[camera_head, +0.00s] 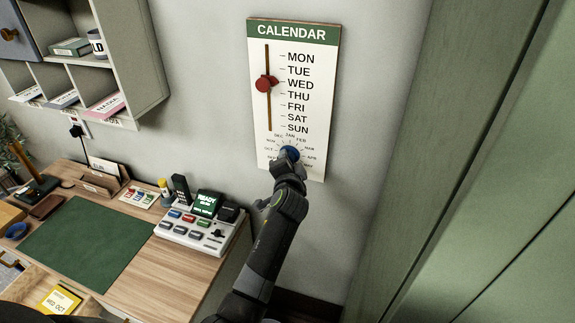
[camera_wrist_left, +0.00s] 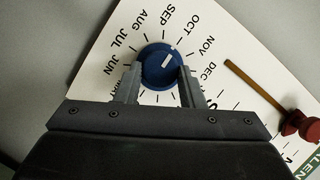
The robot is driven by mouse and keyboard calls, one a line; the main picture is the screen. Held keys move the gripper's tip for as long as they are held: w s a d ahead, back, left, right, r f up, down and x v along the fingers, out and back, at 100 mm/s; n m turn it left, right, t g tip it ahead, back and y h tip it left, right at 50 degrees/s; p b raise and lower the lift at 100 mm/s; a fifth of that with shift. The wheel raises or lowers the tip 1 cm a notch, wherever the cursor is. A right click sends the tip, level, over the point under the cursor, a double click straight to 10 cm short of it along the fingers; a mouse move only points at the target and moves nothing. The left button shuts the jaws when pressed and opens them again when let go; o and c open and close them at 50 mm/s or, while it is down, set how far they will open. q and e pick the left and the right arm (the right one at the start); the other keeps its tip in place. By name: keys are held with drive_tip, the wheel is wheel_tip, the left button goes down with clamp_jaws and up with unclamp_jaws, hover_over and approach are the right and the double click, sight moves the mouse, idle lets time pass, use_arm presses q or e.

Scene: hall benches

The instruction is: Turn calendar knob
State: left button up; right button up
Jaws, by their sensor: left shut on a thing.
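A white calendar board (camera_head: 264,114) with a green header hangs on the wall. A blue round knob (camera_head: 290,152) sits low on it, ringed by month names. My left gripper (camera_head: 288,160) is at the knob. In the left wrist view, its two fingers are shut on opposite sides of the blue knob (camera_wrist_left: 160,66). A white line on the knob slants toward the upper right of that view, roughly toward OCT and NOV. Some month names are hidden behind the gripper. A red slider (camera_head: 265,84) stands beside WED. My right gripper is not in view.
A wooden desk (camera_head: 165,265) with a green mat (camera_head: 90,240) and a button console (camera_head: 197,228) stands at the left. Grey wall shelves (camera_head: 135,50) hang above it. A green panelled surface (camera_head: 480,200) fills the right side. The wall around the calendar is clear.

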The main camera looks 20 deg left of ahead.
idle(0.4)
use_arm(q)
drive_tip(key=o, duration=1)
